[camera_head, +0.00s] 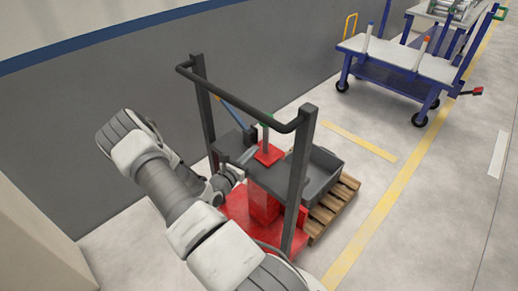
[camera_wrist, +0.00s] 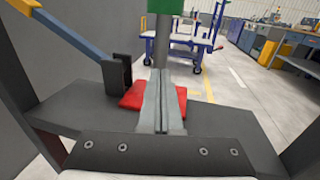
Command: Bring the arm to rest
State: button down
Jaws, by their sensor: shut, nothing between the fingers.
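My gripper (camera_head: 246,157) is over the dark shelf of the red cart in the head view. In the wrist view its two grey fingers (camera_wrist: 161,76) are together, with nothing held between them. An upright grey pipe with a green top (camera_wrist: 162,45) stands just beyond the fingertips. It rises from a red base (camera_wrist: 133,96) on the shelf, and its lower part is hidden behind the fingers. The same pipe shows in the head view (camera_head: 265,137) on its red plate (camera_head: 270,153). Whether the fingers touch the pipe cannot be told.
A blue bar (camera_wrist: 72,33) slants into a black bracket (camera_wrist: 117,75) left of the pipe. A black bin (camera_head: 323,172) is beside the shelf above a wooden pallet (camera_head: 335,205). A blue trolley (camera_head: 400,60) stands farther right.

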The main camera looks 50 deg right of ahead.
jog(key=a+p, duration=0.1)
jog(key=a, duration=0.8)
jog(key=shift+s+a, duration=0.25)
jog(key=shift+s, duration=0.05)
jog(key=s+a+r+m+g+y, duration=0.2)
jog(key=a+r+m+g+y, duration=0.15)
jog(key=r+m, duration=0.35)
jog(key=s+a+r+m+g+y, duration=0.25)
jog(key=a+r+m, duration=0.25)
jog(key=r, duration=0.4)
jog(key=s+a+r+m+t+y, duration=0.35)
jog(key=a+r+t+y, duration=0.2)
jog(key=a+r, duration=0.4)
jog(key=s+a+r+m+t+y, duration=0.4)
jog(key=a+r+y, duration=0.3)
jog(key=a, duration=0.6)
notch_tip(320, 180, up, 15)
jog(key=p, duration=1.4)
jog(key=shift+w+n+p, duration=0.25)
jog(key=shift+n+p, duration=0.1)
jog(key=shift+p, duration=0.05)
